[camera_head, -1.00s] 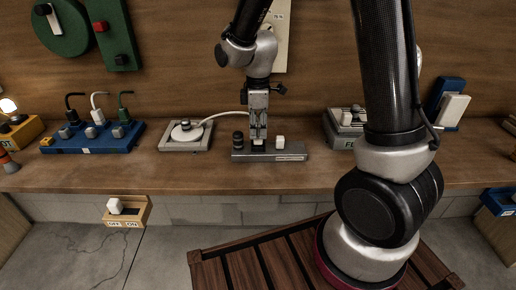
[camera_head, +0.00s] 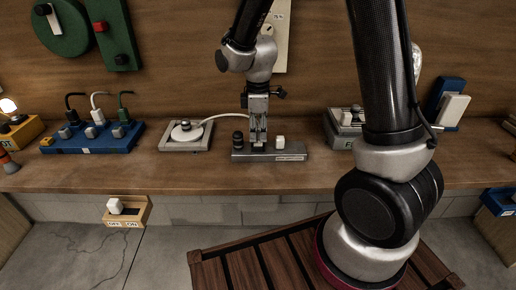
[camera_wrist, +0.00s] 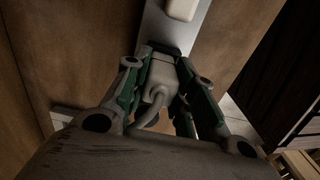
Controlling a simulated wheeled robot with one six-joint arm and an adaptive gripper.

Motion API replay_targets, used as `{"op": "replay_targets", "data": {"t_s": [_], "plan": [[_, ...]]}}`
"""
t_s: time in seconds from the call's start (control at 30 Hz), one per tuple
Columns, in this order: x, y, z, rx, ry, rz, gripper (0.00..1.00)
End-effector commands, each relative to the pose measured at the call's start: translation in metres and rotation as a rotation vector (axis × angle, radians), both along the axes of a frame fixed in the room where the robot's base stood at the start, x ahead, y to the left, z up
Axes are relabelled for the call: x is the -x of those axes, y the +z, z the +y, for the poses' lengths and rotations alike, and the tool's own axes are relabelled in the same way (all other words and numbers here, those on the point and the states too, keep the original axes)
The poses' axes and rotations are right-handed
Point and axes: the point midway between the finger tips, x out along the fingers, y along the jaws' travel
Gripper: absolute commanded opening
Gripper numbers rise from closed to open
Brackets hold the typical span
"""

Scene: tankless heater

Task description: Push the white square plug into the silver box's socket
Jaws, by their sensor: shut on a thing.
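The silver box (camera_head: 268,155) sits on the wooden bench, with a black knob at its left and a white block (camera_head: 281,141) at its right. My gripper (camera_head: 258,145) points down over the middle of the box, its fingertips at or near the top face. In the wrist view, my gripper (camera_wrist: 160,85) is shut on the white square plug (camera_wrist: 160,72), whose cable bends back toward the camera. The silver box (camera_wrist: 157,28) lies just beyond the plug. The socket is hidden, so I cannot tell how deep the plug sits.
A grey box with a white round disc (camera_head: 187,132) stands left, a white cable running from it toward my gripper. A blue block with several plugs (camera_head: 92,137) is farther left. A grey box (camera_head: 345,127) stands right, partly behind my arm. Bare bench lies in front.

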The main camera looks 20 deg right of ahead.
Motion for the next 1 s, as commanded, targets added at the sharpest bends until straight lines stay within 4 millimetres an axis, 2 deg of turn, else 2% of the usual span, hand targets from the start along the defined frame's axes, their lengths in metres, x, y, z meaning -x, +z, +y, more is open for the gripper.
{"op": "replay_targets", "data": {"t_s": [0.83, 0.87, 1.0], "plan": [[0.0001, -0.0083, -0.0001, 0.000, 0.000, 0.000, 0.00], [0.0001, -0.0083, -0.0001, 0.000, 0.000, 0.000, 0.28], [0.0001, -0.0083, -0.0001, 0.000, 0.000, 0.000, 0.51]]}}
